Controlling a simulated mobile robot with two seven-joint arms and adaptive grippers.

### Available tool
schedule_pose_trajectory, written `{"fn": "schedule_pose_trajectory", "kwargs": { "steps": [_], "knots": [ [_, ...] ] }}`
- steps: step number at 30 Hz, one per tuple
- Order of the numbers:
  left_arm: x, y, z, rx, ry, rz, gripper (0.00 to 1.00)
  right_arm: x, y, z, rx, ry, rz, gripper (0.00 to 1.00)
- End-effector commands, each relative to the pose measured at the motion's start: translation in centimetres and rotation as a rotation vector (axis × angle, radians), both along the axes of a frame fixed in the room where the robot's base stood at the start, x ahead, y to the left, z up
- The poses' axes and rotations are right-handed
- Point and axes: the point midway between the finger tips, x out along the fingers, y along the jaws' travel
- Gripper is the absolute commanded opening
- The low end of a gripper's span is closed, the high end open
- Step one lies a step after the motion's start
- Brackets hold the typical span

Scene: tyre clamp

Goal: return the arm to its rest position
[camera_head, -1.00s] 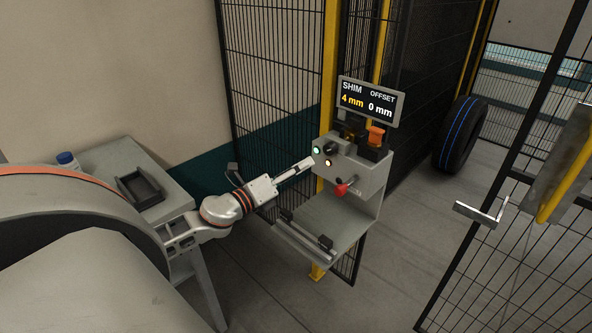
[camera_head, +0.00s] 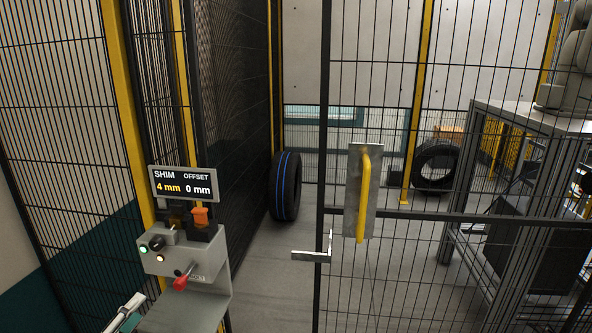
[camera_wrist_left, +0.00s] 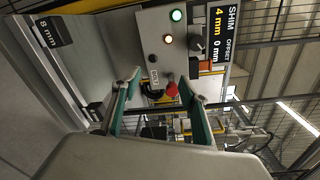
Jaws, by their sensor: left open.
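My left gripper (camera_wrist_left: 160,80) is open and empty in the left wrist view, its two teal-padded fingers apart. The grey control box (camera_wrist_left: 150,55) stands beyond the fingertips, and the red-knobbed lever (camera_wrist_left: 172,90) shows between them. In the head view only a light piece that looks like the end of my left gripper (camera_head: 125,312) shows at the bottom left edge, beside the control box (camera_head: 200,262). The rest of the left arm is out of that view. My right gripper is not in view.
The display (camera_head: 183,187) reads shim 4 mm, offset 0 mm. The box carries a green lamp (camera_head: 143,249) and a lit amber lamp (camera_head: 160,259). A mesh gate with a yellow handle (camera_head: 363,195) stands right of it. A blue-striped tyre (camera_head: 286,187) stands behind.

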Motion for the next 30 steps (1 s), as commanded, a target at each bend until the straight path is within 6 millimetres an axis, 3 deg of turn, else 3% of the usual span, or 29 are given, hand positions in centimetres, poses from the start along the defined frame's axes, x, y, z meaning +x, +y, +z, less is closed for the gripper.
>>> {"fn": "schedule_pose_trajectory", "kwargs": {
  "steps": [1,6,12,15,19,22,30],
  "knots": [
    [-1.5,-1.4,-3.2,-0.149,0.064,0.024,0.44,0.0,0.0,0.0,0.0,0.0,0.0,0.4],
    [-7.0,-6.9,-12.1,-0.67,0.275,0.14,0.44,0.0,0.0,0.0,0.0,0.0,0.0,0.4],
    [-13.8,-15.0,-19.5,-1.218,0.498,0.311,0.44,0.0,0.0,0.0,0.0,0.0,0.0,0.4],
    [-16.4,-18.4,-21.5,-1.414,0.579,0.385,0.44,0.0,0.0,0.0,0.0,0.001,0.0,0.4],
    [-18.5,-21.2,-22.7,-1.569,0.641,0.448,0.44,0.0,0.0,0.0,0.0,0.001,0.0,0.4],
    [-19.0,-22.1,-23.0,-1.619,0.66,0.469,0.44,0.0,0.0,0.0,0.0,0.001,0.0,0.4],
    [-19.1,-22.2,-23.0,-1.622,0.663,0.471,0.44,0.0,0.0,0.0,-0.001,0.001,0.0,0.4]
  ]
}}
